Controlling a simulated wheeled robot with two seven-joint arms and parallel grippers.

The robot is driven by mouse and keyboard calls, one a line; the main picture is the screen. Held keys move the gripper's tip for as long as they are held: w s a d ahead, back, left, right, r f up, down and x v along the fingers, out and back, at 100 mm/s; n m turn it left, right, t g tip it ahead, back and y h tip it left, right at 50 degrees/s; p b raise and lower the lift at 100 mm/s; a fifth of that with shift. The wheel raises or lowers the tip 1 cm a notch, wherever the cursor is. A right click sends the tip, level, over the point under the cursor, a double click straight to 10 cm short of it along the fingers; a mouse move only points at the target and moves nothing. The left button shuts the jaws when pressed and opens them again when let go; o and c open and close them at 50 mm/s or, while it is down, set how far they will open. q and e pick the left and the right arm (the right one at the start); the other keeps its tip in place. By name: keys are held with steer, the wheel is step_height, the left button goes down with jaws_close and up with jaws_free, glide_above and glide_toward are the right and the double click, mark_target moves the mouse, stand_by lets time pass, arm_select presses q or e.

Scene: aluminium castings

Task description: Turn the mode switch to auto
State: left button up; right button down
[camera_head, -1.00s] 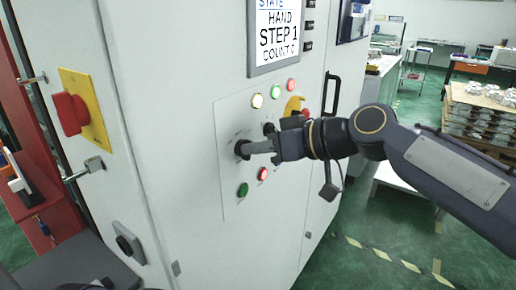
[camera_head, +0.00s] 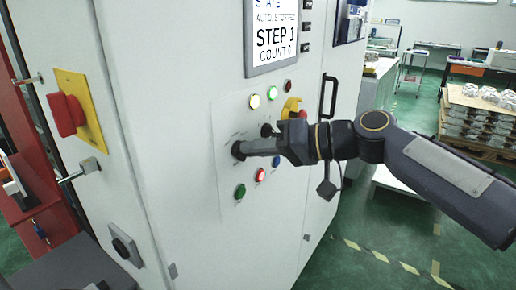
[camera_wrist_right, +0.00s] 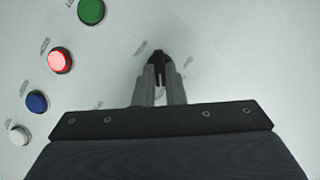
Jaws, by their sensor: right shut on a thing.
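The mode switch is a black rotary knob (camera_head: 238,151) on the light panel of the white cabinet. In the right wrist view the knob (camera_wrist_right: 158,57) shows between the fingertips. My right gripper (camera_head: 246,149) reaches in from the right and is shut on the knob. Its fingers (camera_wrist_right: 159,75) lie on either side of it. The screen (camera_head: 276,35) above reads AUTO, a second word too small to read surely, STEP 1 and COUNT 0. My left gripper is not in view.
A red and yellow main switch (camera_head: 69,110) is on the cabinet's left side. A black door handle (camera_head: 329,95) stands to the right.

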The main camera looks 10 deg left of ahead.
steer(key=shift+s+f, duration=0.1)
steer(key=shift+f, duration=0.1)
steer(key=c, duration=1.5)
jaws_free()
steer(key=shift+a, duration=0.1)
steer(key=shift+r, duration=0.1)
steer(key=b+v, duration=0.1)
steer(key=v, duration=0.6)
steer(key=shift+d, duration=0.35)
steer(key=shift+r, duration=0.1)
